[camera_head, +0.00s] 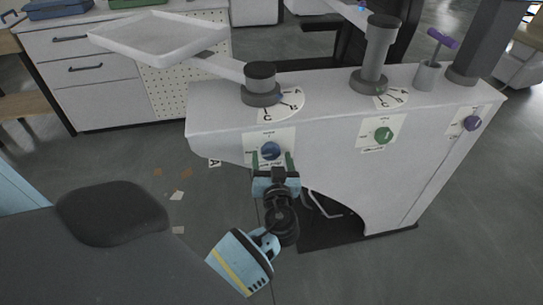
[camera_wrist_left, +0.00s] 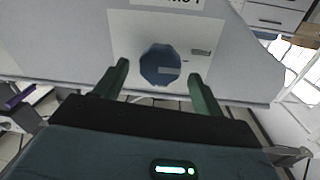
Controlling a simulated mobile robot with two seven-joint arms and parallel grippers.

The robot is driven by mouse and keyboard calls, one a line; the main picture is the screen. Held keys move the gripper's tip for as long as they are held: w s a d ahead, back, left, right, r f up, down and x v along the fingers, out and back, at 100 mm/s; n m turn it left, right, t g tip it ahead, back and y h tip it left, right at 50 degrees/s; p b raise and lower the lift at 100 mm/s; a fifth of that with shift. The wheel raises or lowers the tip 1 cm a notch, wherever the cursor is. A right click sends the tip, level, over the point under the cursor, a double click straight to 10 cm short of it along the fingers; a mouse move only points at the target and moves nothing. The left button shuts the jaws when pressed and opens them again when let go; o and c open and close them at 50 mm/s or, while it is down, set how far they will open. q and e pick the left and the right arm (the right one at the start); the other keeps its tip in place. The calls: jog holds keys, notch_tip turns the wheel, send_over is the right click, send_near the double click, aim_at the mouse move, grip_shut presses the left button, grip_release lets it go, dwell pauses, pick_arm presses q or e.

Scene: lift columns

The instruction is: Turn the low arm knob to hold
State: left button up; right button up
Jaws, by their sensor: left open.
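A blue faceted knob (camera_head: 271,151) sits on a white label plate on the front of the white column housing (camera_head: 325,135). It also shows in the left wrist view (camera_wrist_left: 160,64), with a pale mark on its face and small print on the plate; I cannot read the words. My left gripper (camera_head: 272,158) is open, one green finger on each side of the knob. In the wrist view a gap shows between the knob and each finger, and I cannot tell how deep the fingers reach. My right gripper is out of view.
A green knob (camera_head: 383,135) and a purple knob (camera_head: 472,123) sit further right on the housing. Above the blue knob, a dark pivot (camera_head: 261,85) carries an arm with a white tray (camera_head: 158,36). A dark seat (camera_head: 112,212) stands at the lower left.

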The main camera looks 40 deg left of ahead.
pick_arm(q)
jog(key=shift+w+a, duration=0.35)
jog(key=c, duration=1)
jog(key=shift+o, duration=0.2)
